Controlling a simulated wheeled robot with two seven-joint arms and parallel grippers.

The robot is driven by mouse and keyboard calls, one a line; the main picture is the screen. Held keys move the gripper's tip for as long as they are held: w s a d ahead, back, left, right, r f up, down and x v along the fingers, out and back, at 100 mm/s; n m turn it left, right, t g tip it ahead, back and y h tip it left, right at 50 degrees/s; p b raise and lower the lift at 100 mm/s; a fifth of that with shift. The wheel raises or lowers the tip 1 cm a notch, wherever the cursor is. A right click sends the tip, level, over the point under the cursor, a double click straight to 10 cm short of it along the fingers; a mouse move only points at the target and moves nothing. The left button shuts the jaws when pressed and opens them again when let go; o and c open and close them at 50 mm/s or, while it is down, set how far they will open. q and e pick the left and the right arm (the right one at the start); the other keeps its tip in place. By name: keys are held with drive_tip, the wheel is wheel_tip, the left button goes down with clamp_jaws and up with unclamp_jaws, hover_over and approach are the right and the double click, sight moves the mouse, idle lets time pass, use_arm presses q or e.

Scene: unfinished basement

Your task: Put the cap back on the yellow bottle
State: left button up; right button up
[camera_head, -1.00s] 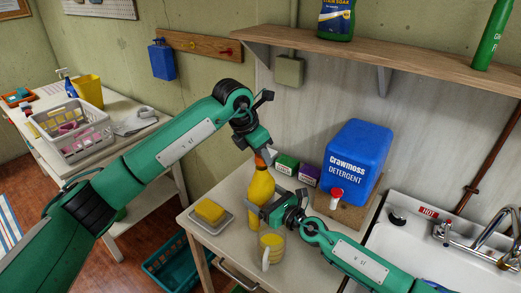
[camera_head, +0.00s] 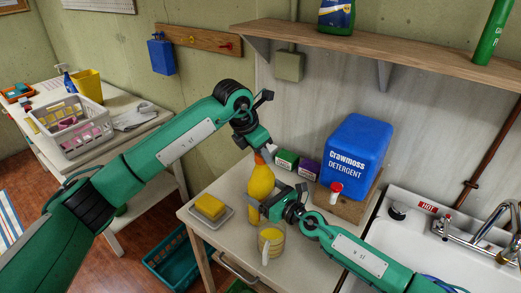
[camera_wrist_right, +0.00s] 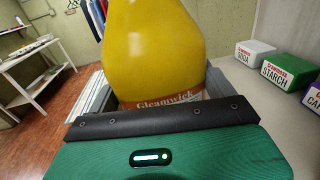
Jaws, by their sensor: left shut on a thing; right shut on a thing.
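The yellow bottle (camera_head: 261,182) stands upright on the white table. My right gripper (camera_head: 265,208) is shut around the bottle's body, with a finger on each side in the wrist view. My left gripper (camera_head: 262,150) is at the top of the bottle, shut on the orange cap (camera_head: 259,159). The cap is at the bottle's neck, mostly hidden by the fingers. I cannot tell whether it is seated.
A yellow sponge (camera_head: 210,206) on a tray lies left of the bottle. A yellow-banded mug (camera_head: 271,240) stands close in front. Small green (camera_head: 286,160) and purple (camera_head: 308,171) boxes and a blue detergent jug (camera_head: 355,150) stand behind. A sink (camera_head: 430,235) is at right.

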use_arm(q)
drive_tip(key=shift+f, duration=0.3)
